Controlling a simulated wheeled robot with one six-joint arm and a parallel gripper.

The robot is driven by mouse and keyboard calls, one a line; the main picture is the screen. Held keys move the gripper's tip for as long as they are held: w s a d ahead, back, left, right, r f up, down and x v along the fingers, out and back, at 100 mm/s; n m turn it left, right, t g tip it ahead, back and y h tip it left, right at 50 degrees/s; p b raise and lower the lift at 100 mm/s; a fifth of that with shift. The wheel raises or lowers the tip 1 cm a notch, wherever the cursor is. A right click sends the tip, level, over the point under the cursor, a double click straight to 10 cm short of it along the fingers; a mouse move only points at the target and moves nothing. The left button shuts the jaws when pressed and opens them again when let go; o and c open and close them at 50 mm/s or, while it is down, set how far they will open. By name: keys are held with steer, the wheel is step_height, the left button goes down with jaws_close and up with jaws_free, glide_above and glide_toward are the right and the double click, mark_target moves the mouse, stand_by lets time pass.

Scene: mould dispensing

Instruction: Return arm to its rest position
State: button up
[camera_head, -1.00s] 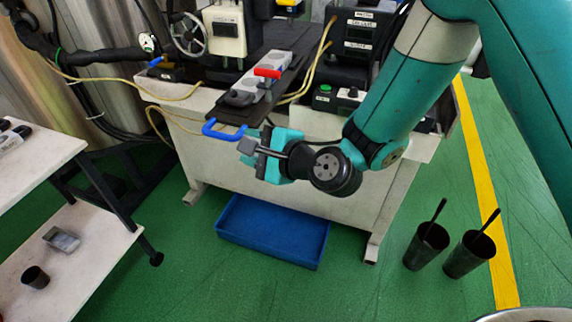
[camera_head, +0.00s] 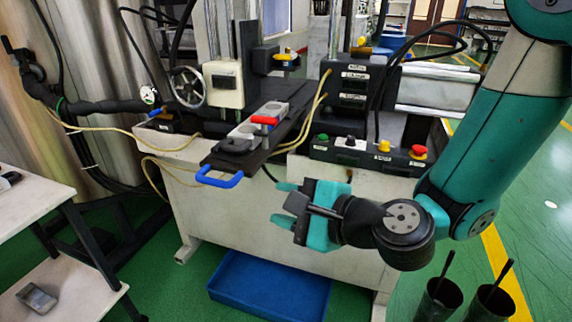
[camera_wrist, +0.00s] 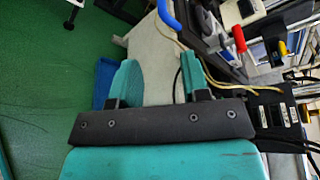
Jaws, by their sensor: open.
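My gripper (camera_head: 283,207) is in front of the machine, right of and a little below the blue handle (camera_head: 219,179). Its teal fingers are apart with nothing between them. In the wrist view the two fingers of my gripper (camera_wrist: 158,84) stand apart, with the pale machine side and floor beyond. My teal arm comes in from the right of the head view. The blue handle is on the front of a dark plate (camera_head: 283,139) bearing a grey mould with a red part (camera_head: 265,120). The gripper is clear of the handle.
A blue bin (camera_head: 268,287) lies on the floor below the machine. Two dark cups with sticks (camera_head: 440,297) stand at the lower right. A button panel (camera_head: 366,154) is on the machine front, close behind my arm. A white shelf (camera_head: 30,207) stands at left.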

steer(key=s+d+r+n+g+h+p, duration=0.15)
steer(key=s+r+n+g+p, duration=0.5)
steer(key=n, duration=0.75)
steer(key=s+d+r+n+g+h, duration=0.1)
steer(key=s+d+r+n+h, duration=0.2)
steer(key=d, duration=0.3)
steer(key=s+d+r+n+g+h+p, duration=0.1)
steer(key=s+d+r+n+h, duration=0.2)
steer(key=s+d, duration=0.3)
steer(key=shift+d+n+g, duration=0.35)
steer(key=shift+d+n, duration=0.1)
steer(key=shift+n, duration=0.05)
steer(key=shift+s+h, duration=0.1)
steer(key=shift+h, duration=0.15)
